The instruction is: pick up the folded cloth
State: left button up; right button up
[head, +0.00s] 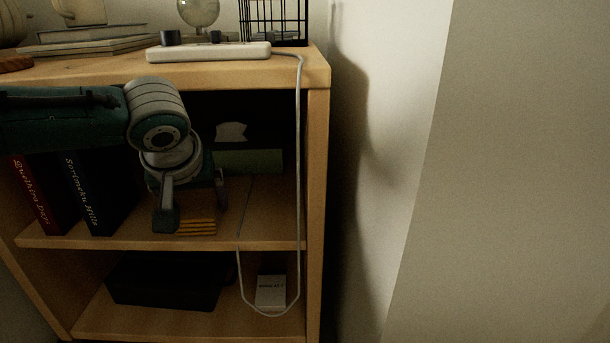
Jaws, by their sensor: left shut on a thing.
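The folded cloth (197,227) shows in the head view as a small yellow-orange stack of layers at the middle shelf. My left gripper (194,205) reaches in from the left and points down, with one finger on each side of the cloth. It is shut on the cloth. The gripper hides the upper part of the cloth, and I cannot tell whether the cloth touches the shelf. My right gripper is not in view.
The wooden shelf unit (317,200) has a top board close above my arm. Dark red (40,195) and dark blue books (88,195) stand left. A white cable (298,150) hangs from the power strip (208,53) right of the gripper. A black box (165,282) and small white box (271,291) sit below.

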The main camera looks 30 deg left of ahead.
pick_arm(q)
jog(key=shift+p+v, duration=0.95)
jog(key=s+d+p, duration=0.2)
jog(key=s+p, duration=0.1)
jog(key=shift+d+r, duration=0.15)
jog(key=shift+d, duration=0.1)
jog(key=s+d+p, duration=0.5)
jog(key=s+d, duration=0.2)
jog(key=s, duration=0.2)
jog(key=shift+d+f+p, duration=0.3)
jog(key=shift+p, duration=0.05)
jog(key=shift+s+d+f, duration=0.1)
jog(key=shift+s+d, duration=0.35)
jog(key=shift+s, duration=0.05)
